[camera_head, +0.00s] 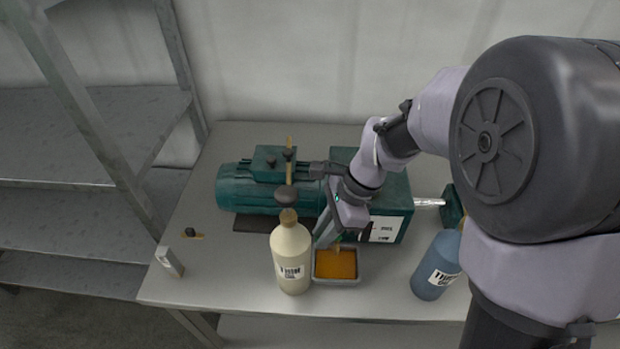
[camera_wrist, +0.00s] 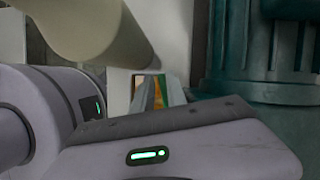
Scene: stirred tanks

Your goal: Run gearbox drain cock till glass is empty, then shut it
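The green gearbox (camera_head: 395,192) stands on the table, with a white label on its front. My gripper (camera_head: 328,238) reaches down at its front left, just above a metal tray (camera_head: 338,283) holding orange-brown oil (camera_head: 336,264). A small orange-brown piece shows by the fingertips above the tray; I cannot tell whether it is the drain cock or running oil. My arm hides this part of the gearbox, and I cannot make out the sight glass. In the wrist view, an orange strip (camera_wrist: 158,95) shows beyond my gripper housing. The fingertips' opening is not clear.
A cream bottle (camera_head: 291,250) stands close left of the tray; a blue bottle (camera_head: 437,268) stands to the right. A green motor (camera_head: 243,188) lies behind left. A small pale block (camera_head: 169,262) is near the table's left edge. Grey shelves (camera_head: 90,125) stand at left.

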